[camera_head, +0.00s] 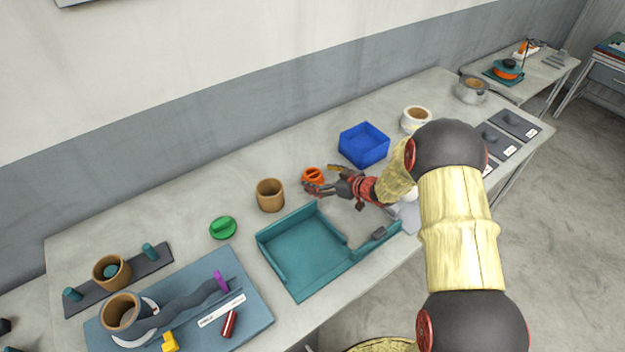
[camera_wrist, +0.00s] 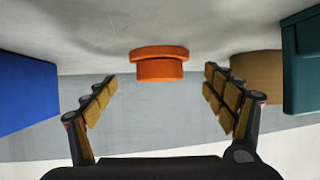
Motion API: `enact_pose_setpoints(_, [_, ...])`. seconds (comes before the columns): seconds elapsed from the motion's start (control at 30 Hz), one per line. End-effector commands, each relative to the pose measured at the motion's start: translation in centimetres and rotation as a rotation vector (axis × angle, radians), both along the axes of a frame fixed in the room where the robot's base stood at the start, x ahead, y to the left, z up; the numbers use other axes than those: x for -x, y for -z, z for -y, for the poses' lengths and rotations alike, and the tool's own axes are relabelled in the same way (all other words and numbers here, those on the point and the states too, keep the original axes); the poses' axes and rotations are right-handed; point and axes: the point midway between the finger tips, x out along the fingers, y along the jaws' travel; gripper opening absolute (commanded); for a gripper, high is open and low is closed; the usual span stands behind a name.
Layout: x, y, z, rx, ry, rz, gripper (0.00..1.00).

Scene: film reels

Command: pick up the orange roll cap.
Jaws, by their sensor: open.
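The orange roll cap (camera_head: 313,175) sits on the table between a brown cup and a blue bin. In the wrist view the orange roll cap (camera_wrist: 160,65) is centred ahead of my open fingers, a wide flange with a narrower round part. My gripper (camera_head: 318,187) is low beside the cap, on its near side in the head view, with its fingers spread. In the wrist view my gripper (camera_wrist: 160,98) has nothing between its fingers; the cap appears beyond the fingertips, and I cannot tell the exact gap.
The blue bin (camera_head: 364,146) stands behind my wrist, and the brown cup (camera_head: 270,196) stands left of the cap. A teal tray (camera_head: 272,262) lies in front. A green cap (camera_head: 223,228) lies further left. Bare table shows behind the orange cap.

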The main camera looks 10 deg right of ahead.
Motion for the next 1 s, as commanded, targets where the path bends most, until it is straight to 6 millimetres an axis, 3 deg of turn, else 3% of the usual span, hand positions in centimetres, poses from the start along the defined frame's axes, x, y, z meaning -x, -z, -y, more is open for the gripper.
enact_pose_setpoints(0.13, [-1.4, 1.0, -1.1, 0.000, -0.001, 0.000, 0.84])
enact_pose_setpoints(0.37, [-1.7, 1.0, -1.1, 0.001, 0.002, 0.000, 0.84])
enact_pose_setpoints(1.0, [-1.6, 1.0, -1.1, 0.001, 0.001, 0.001, 0.48])
